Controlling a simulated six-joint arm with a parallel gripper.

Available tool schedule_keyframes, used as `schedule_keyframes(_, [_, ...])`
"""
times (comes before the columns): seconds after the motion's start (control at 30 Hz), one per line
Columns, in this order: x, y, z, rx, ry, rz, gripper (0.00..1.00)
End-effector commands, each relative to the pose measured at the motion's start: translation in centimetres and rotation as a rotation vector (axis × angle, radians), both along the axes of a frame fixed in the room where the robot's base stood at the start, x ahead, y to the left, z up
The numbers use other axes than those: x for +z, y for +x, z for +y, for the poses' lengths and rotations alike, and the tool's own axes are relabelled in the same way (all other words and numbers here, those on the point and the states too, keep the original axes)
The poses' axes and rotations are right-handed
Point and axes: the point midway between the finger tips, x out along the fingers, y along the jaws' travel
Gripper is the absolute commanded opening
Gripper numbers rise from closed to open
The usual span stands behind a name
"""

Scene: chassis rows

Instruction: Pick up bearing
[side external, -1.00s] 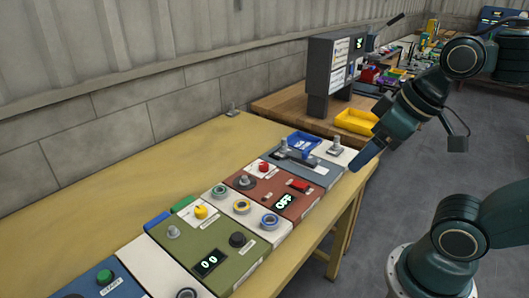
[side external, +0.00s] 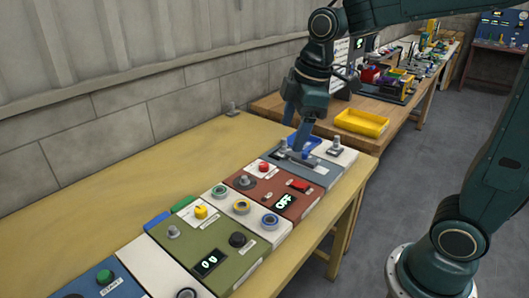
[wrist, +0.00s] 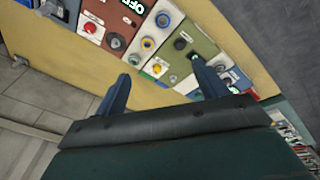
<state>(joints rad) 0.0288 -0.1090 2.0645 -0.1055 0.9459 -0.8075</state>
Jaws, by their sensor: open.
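Three ring-shaped parts that look like bearings sit on the white strip between the red and green panels: a green one (side external: 219,191), a yellow one (side external: 241,206) and a blue one (side external: 270,221). The wrist view shows the green (wrist: 134,59), yellow (wrist: 148,43) and blue (wrist: 163,19) rings too. I cannot tell which one the task means. My gripper (side external: 297,142) points down over the grey panel near the blue tray, apart from the rings. In the wrist view my gripper (wrist: 160,68) has its two fingers wide apart with nothing between them.
The red panel (side external: 255,193) and green panel (side external: 215,240) carry knobs and displays. A blue tray (side external: 313,142) is near my fingers. A yellow bin (side external: 360,122) stands on the farther bench. The table's left side (side external: 120,190) is bare.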

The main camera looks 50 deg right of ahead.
Motion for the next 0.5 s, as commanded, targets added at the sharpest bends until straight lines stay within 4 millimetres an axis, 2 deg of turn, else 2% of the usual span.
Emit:
schedule_keyframes(0.27, [-3.0,5.4,0.0,0.274,-0.035,0.068,0.72])
schedule_keyframes(0.5, [-6.5,9.6,0.0,0.515,-0.048,0.114,0.72])
